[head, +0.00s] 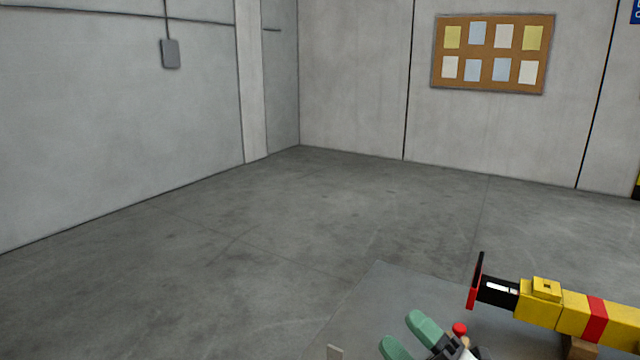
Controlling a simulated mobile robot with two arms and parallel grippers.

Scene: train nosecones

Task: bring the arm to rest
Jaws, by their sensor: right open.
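My right gripper (408,337) shows at the bottom edge, with two green fingertips spread apart and nothing visible between them. It is over the near part of a grey table (390,290). A yellow train-like body (562,311) with a red band lies to its right, apart from the fingertips. That body's left end has a black section with a white strip and an upright red and black plate (476,283). My left gripper is not in view.
A wooden block (581,348) is under the yellow body. A small red knob (460,329) shows close beside my right gripper; I cannot tell what it belongs to. Open concrete floor (250,250) lies left of the table. A cork board (491,54) hangs on the back wall.

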